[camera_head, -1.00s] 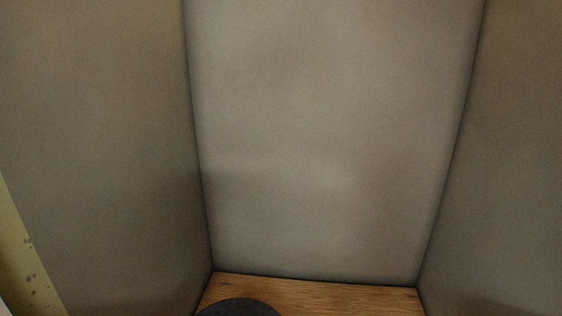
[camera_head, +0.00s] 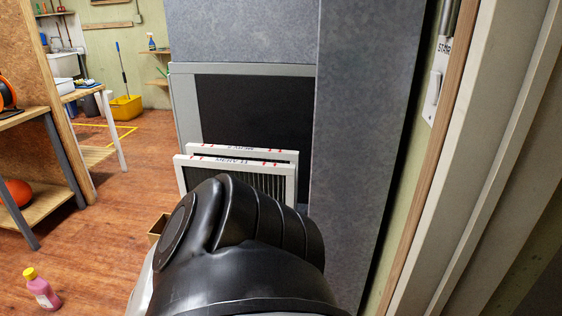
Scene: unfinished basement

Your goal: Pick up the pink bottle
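The pink bottle (camera_head: 43,290) stands upright on the reddish wooden floor at the lower left of the head view. It has a yellow cap, and nothing touches it. Neither of my grippers is in view. A large black rounded part, apparently one of my arm links, fills the bottom middle.
A wooden shelf bench (camera_head: 32,200) stands left, with an orange ball (camera_head: 16,193) on its lower board. Two white-framed filters (camera_head: 236,165) lean before a grey cabinet (camera_head: 364,130). A door frame (camera_head: 455,170) is at right. A yellow mop bucket (camera_head: 126,108) stands farther back.

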